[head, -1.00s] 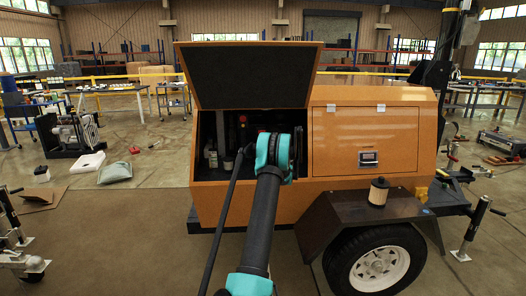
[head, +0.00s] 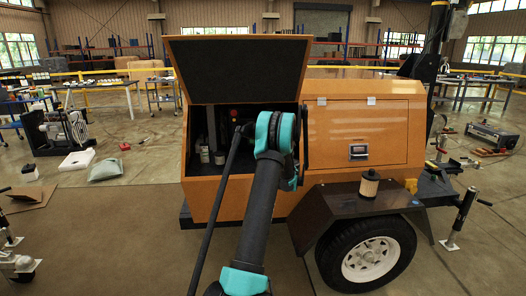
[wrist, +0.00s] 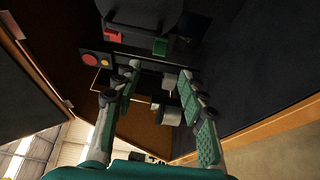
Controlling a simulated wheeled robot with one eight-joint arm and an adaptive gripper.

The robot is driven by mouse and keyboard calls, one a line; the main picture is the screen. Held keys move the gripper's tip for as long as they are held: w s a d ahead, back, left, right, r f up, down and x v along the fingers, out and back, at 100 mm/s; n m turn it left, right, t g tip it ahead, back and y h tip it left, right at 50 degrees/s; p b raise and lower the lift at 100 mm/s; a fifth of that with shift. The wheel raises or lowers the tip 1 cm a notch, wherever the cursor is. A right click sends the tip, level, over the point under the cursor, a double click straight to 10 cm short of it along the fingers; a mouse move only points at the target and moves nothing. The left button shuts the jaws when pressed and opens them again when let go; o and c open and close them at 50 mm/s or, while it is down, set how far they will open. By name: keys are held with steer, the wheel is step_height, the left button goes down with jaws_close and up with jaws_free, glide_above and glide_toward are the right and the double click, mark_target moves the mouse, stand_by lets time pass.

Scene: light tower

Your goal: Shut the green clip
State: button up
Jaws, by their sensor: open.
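In the wrist view, a small green block (wrist: 160,46), which looks like the green clip, sits on dark equipment inside the open compartment. Whether it is open or shut is too small to tell. My gripper (wrist: 155,82) is open, with its green-padded fingers spread and nothing held. The green block shows just beyond the fingertips, near the middle, apart from them. In the head view, my arm reaches into the compartment of the orange trailer unit (head: 212,205), and the arm hides my gripper and the clip.
The raised lid (head: 238,70) hangs above the compartment opening. A red round button (wrist: 87,62) and a yellow one (wrist: 107,63) sit left of the fingers in the wrist view. Grey cylinders (wrist: 166,115) show between the fingers.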

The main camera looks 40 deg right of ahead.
steer(key=shift+c, duration=0.2)
steer(key=shift+w, duration=0.15)
steer(key=shift+c, duration=1.2)
steer(key=w+a+m+g+h, duration=0.35)
steer(key=w+m+h, duration=0.25)
steer(key=w+h, duration=0.3)
steer(key=s+a+m+g+h, duration=0.2)
steer(key=a+m+g+h, duration=0.4)
steer(key=a+m+g, duration=0.5)
steer(key=w+d+n+t, duration=0.1)
steer(key=w+d+n, duration=0.2)
steer(key=d, duration=1.1)
steer(key=shift+w+d, duration=0.35)
steer(key=shift+w, duration=0.25)
steer(key=shift+c, duration=0.3)
steer(key=shift+n, duration=0.3)
jaws_close()
